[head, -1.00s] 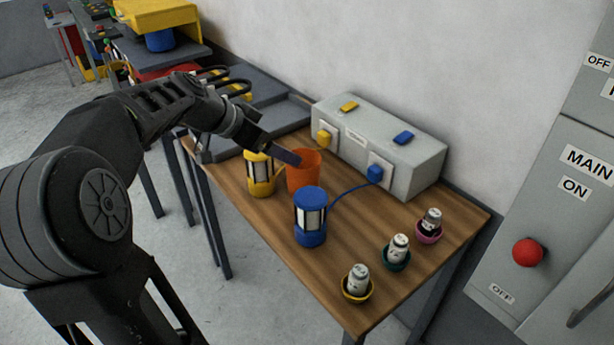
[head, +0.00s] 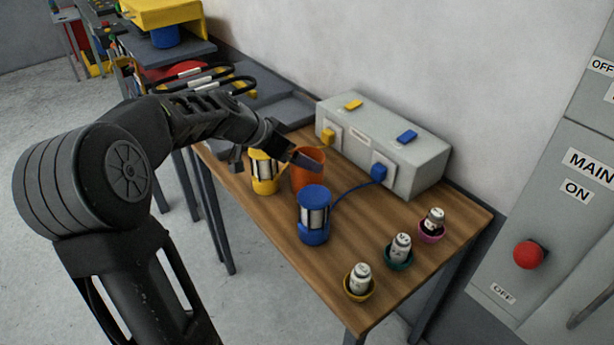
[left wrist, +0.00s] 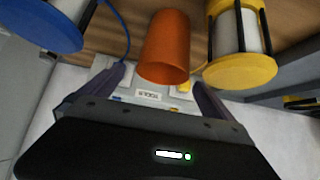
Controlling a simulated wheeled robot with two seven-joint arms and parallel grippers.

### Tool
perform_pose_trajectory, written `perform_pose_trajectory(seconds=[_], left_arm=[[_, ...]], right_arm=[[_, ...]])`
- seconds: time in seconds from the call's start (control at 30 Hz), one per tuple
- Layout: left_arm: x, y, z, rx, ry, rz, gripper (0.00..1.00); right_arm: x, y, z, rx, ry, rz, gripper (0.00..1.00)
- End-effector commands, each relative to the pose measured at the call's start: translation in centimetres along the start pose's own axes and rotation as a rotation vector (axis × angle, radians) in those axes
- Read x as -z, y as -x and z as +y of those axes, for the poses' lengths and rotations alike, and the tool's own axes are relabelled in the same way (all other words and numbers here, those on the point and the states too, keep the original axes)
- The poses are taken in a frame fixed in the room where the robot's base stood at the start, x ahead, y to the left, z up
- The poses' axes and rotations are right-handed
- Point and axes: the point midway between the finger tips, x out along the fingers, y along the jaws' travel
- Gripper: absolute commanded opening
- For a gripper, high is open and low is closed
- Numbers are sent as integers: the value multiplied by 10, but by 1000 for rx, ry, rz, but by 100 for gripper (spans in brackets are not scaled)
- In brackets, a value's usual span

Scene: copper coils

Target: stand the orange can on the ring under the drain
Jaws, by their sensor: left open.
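The orange can (head: 299,180) stands upright on the wooden table, between a yellow lantern (head: 264,185) and a blue lantern (head: 314,238). My left gripper (head: 272,160) is open and hangs over the yellow lantern and the can. One finger crosses in front of the can's upper part in the head view. In the left wrist view the can (left wrist: 167,45) shows between the open fingers (left wrist: 159,78), with its open rim towards the camera. Whether a finger touches it I cannot tell. I cannot make out the ring or the drain. My right gripper is not in view.
A grey box (head: 385,145) with yellow and blue plugs stands behind the can; a blue cable runs to the blue lantern. Several small cups holding white cylinders, including a yellow cup (head: 359,288), stand at the table's right end. A grey cabinet (head: 560,215) is at the right.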

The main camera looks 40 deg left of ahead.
Motion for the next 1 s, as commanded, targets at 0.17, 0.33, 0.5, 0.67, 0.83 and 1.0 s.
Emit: perform_pose_trajectory(seconds=[0.17,0.33,0.5,0.67,0.83,1.0], left_arm=[[-1,-18,-2,-5,3,-1,100],[-2,-43,-4,-4,1,-1,100],[-2,-51,-4,0,0,0,100],[-3,-50,-4,0,0,0,100],[-3,-50,-4,0,0,0,100],[-3,-50,-4,0,0,0,100]], right_arm=[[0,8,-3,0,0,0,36],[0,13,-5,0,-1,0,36],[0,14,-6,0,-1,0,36],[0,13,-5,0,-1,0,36],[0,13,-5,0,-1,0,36],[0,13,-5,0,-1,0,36]])
